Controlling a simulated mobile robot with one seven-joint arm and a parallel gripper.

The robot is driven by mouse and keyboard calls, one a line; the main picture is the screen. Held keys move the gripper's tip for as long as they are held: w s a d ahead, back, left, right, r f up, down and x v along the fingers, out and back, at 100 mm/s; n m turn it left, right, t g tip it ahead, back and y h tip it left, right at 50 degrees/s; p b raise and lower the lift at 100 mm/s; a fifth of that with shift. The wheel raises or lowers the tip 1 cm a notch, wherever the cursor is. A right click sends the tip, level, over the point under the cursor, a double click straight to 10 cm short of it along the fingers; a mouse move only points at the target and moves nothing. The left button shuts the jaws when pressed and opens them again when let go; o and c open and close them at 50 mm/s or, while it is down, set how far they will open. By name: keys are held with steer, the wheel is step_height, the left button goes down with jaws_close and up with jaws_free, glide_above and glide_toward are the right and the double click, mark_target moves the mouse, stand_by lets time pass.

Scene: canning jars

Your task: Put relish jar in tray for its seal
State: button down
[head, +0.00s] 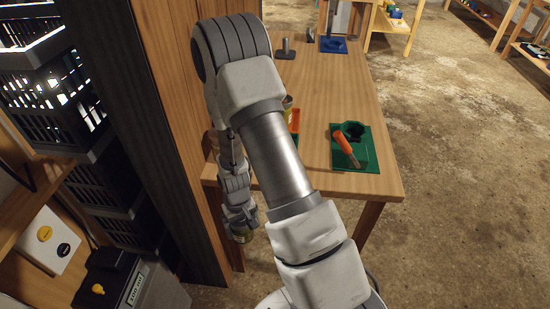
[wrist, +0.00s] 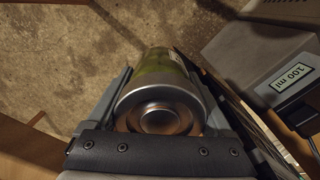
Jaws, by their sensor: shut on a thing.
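My gripper (wrist: 158,115) is shut on a jar (wrist: 157,62) with a green body and a metal end, which I take to be the relish jar. In the wrist view the jar lies between the two fingers, with bare floor beyond it. In the head view the jar (head: 243,236) shows at the low end of my arm, beside the near left corner of the wooden table and below its top.
A dark wooden panel (head: 165,100) stands close left of my arm. A grey box labelled 100 ml (wrist: 265,65) is right in the wrist view.

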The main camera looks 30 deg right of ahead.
mark_target(242, 233)
step_height(242, 233, down, 3)
steer(key=shift+w+a+f+b, duration=0.1)
steer(key=shift+a+b, duration=0.05)
steer(key=shift+b, duration=0.55)
steer(key=shift+a+r+p, duration=0.1)
steer(key=shift+r+p, duration=0.5)
steer(key=shift+r, duration=0.05)
